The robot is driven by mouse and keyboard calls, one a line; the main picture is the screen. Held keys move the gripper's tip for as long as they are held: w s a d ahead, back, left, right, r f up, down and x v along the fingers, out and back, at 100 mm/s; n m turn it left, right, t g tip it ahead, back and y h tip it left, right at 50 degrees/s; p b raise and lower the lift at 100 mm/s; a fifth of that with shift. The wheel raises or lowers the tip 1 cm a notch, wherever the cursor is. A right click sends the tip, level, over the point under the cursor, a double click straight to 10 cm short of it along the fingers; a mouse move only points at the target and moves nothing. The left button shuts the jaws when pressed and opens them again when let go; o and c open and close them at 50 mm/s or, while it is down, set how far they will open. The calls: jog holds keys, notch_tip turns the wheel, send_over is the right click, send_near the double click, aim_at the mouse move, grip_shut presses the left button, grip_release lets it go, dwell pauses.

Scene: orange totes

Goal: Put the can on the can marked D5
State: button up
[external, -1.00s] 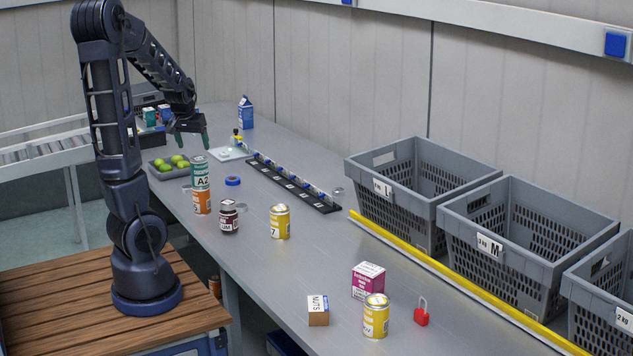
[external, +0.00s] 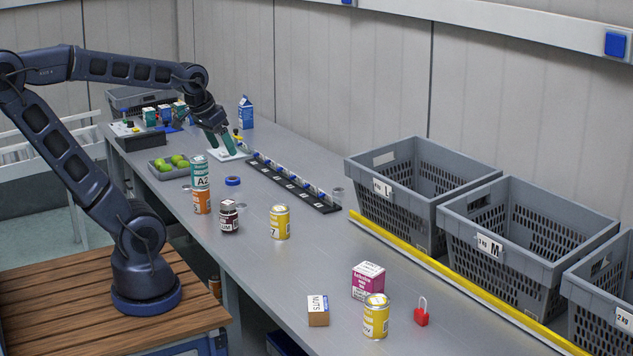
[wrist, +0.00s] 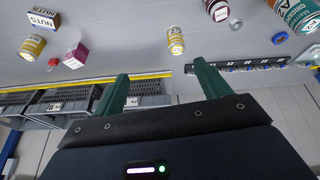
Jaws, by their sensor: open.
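A teal can marked A2 (external: 200,172) stands on an orange can (external: 202,203) at the left side of the bench. A yellow can (external: 280,222) stands mid-bench, its label only partly readable; it also shows in the wrist view (wrist: 175,42). Another yellow can (external: 376,318) stands at the front and appears in the wrist view (wrist: 32,46). I cannot read D5 on any can. My gripper (external: 229,150) is open and empty, over the white board area behind the A2 can and apart from all cans. Its two green fingers (wrist: 163,85) show spread in the wrist view.
A dark jar (external: 229,217) stands beside the orange can. A nuts box (external: 318,311), a pink box (external: 368,280) and a red padlock (external: 421,315) are at the front.

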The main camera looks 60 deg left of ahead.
jog(key=shift+m, duration=0.7)
jog(key=s+d, duration=0.3)
jog(key=d, duration=0.1)
jog(key=shift+s+d+r, duration=0.15)
jog(key=shift+s+d, duration=0.2)
